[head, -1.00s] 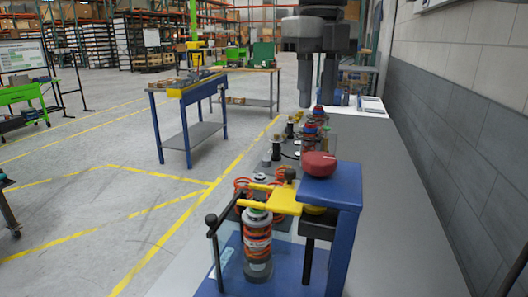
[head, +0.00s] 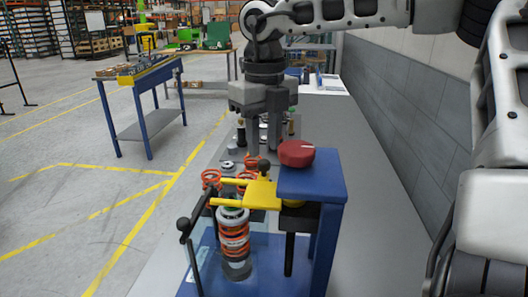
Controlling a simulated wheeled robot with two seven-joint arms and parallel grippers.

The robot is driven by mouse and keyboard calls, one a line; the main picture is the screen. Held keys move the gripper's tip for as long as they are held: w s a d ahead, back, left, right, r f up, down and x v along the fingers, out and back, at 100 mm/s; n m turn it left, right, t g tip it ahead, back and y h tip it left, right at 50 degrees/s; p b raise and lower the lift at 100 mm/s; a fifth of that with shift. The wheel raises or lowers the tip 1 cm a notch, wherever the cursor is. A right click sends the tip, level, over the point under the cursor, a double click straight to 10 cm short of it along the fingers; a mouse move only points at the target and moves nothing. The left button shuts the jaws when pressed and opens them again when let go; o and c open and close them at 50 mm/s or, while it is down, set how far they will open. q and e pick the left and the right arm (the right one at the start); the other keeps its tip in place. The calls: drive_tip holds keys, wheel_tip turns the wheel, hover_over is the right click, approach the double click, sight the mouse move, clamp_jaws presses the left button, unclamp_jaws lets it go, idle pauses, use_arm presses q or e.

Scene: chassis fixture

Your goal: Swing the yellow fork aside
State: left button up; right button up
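The yellow fork (head: 262,194) is mounted beside a blue post and its prongs point left, over the top end of an upright coil-spring shock absorber (head: 235,240). A black knob (head: 264,166) stands at the fork's back edge. My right gripper (head: 263,151) points down just behind the fork, with a gap between its two fingers and nothing seen between them. The fingertips appear close to the knob, but I cannot tell whether they touch anything. My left gripper is not in view.
A red knob (head: 296,153) sits on the blue post top (head: 313,177) right of the fork. A black handle bar (head: 196,215) stands at the left. Loose orange springs (head: 211,179) lie behind. The grey bench (head: 365,230) is clear at right.

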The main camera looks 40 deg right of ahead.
sight(264, 161)
drive_tip(key=shift+f, duration=1.75)
clamp_jaws()
